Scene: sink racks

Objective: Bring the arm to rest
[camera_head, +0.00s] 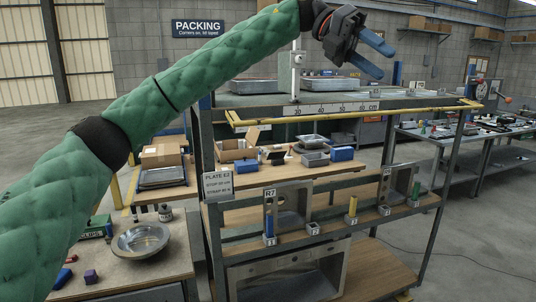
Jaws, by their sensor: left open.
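My left arm in a green padded sleeve comes in from the left and reaches up across the view. My left gripper (376,55) is at the top, above the rack's upper shelf. Its two blue fingers are apart, with nothing between them. My right gripper is not in view.
A metal rack (213,245) with wooden shelves holds steel sinks (294,208) and numbered blocks. A yellow bar (340,113) runs along its front top. A metal bowl (141,240) sits on a table at lower left. A cluttered workbench (480,133) stands at right, with open floor before it.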

